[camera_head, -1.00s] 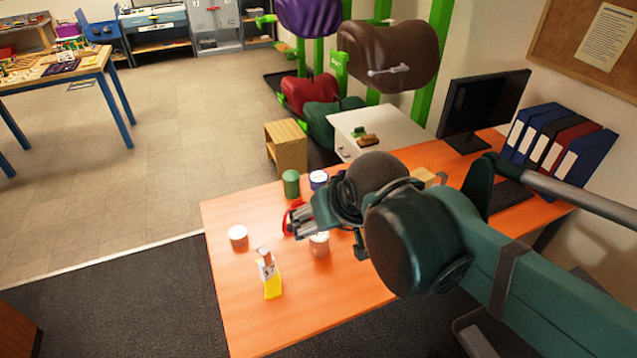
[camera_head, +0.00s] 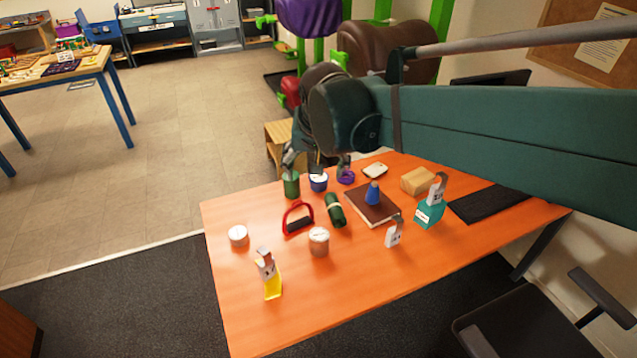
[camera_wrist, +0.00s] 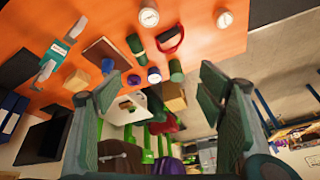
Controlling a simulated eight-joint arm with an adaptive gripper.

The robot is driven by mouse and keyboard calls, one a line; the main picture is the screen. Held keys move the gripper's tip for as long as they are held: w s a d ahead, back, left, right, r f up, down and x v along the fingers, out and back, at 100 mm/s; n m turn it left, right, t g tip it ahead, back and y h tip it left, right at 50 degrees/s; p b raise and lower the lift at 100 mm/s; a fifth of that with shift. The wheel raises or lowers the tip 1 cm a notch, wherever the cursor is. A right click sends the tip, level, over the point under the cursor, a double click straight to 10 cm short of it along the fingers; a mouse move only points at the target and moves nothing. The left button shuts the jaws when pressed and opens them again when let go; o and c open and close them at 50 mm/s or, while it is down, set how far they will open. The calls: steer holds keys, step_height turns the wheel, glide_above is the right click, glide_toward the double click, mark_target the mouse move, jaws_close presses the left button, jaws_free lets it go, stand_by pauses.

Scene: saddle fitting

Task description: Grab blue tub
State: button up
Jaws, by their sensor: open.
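The blue tub (camera_head: 318,183) has a white lid and stands upright near the far edge of the orange table. In the wrist view the blue tub (camera_wrist: 154,76) appears between the two fingers, ahead of them, untouched. My gripper (camera_head: 316,165) is open and empty, pointing down at the table's far edge, just above and behind the tub. The wrist view shows my gripper's (camera_wrist: 157,92) two dark green fingers wide apart. The wrist picture is turned over, with the table at the top.
A green can (camera_head: 291,185) stands close left of the tub, and a purple ring (camera_head: 346,177) lies close right. A red-handled brush (camera_head: 298,218), a green roll (camera_head: 335,210) and a brown book (camera_head: 371,207) lie nearer. Open table (camera_head: 250,325) lies at the front left.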

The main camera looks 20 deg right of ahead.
steer(key=w+d+f+m+g, duration=0.1)
steer(key=w+d+f+m, duration=0.1)
steer(key=w, duration=0.5)
steer(key=w+d+f+m+g, duration=0.1)
steer(key=w+d+m, duration=0.1)
steer(key=w, duration=0.5)
steer(key=m+g+h, duration=0.3)
steer(key=m+g, duration=0.1)
steer(key=m, duration=0.6)
glide_above(319, 177)
steer(key=a, duration=0.3)
steer(key=f, duration=2.7)
steer(key=shift+w, duration=0.25)
steer(key=shift+w+d+f, duration=0.15)
steer(key=shift+f, duration=0.45)
steer(key=shift+x, duration=1.3)
